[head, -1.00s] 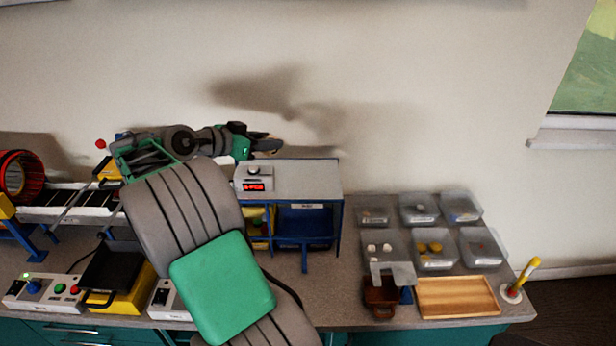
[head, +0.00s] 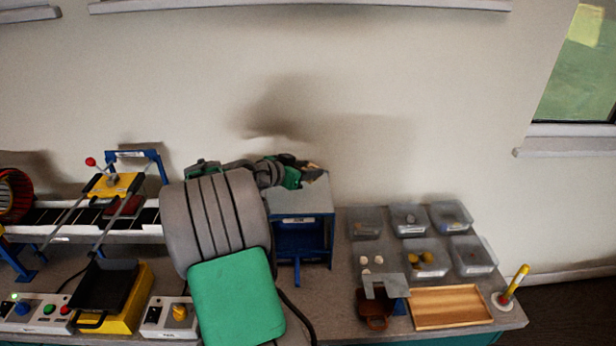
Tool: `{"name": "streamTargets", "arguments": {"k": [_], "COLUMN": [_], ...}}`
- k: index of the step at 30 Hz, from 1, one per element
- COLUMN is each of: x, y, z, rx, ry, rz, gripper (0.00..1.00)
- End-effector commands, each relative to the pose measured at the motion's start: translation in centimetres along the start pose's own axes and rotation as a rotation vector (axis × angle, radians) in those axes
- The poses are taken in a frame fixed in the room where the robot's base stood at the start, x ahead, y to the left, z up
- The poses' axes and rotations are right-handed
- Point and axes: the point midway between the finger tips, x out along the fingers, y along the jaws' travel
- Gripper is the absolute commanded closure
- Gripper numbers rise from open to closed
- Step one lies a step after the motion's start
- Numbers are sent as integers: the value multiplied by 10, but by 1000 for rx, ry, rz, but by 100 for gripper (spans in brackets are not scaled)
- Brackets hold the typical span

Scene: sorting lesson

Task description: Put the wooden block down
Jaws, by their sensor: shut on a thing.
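My gripper (head: 303,164) is in the head view, above the top of the blue-framed stand, with its dark fingers pointing right. It is shut on the wooden block (head: 314,167), of which only a small tan part shows at the fingertips. Most of the block is hidden by the fingers. I cannot tell whether the block touches the stand's grey top (head: 302,202) or is held above it.
Clear bins (head: 408,219) stand at the right, with a bare wooden tray (head: 452,307) and a brown container (head: 374,312) in front. A yellow-handled tool (head: 515,284) stands at the right edge. A conveyor (head: 62,218) and yellow-black machine (head: 118,290) are at the left.

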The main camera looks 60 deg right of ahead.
Motion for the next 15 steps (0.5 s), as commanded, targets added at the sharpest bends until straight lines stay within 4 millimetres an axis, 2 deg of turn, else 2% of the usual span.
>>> {"name": "streamTargets", "arguments": {"k": [3,8,12,15], "x": [19,32,40,44], "y": [-14,-22,-23,-23], "z": [14,24,45,53], "rx": [-3,-1,-6,0], "ry": [0,1,-1,2], "rz": [-1,-4,-3,-5], "gripper": [100,100,100,100]}}
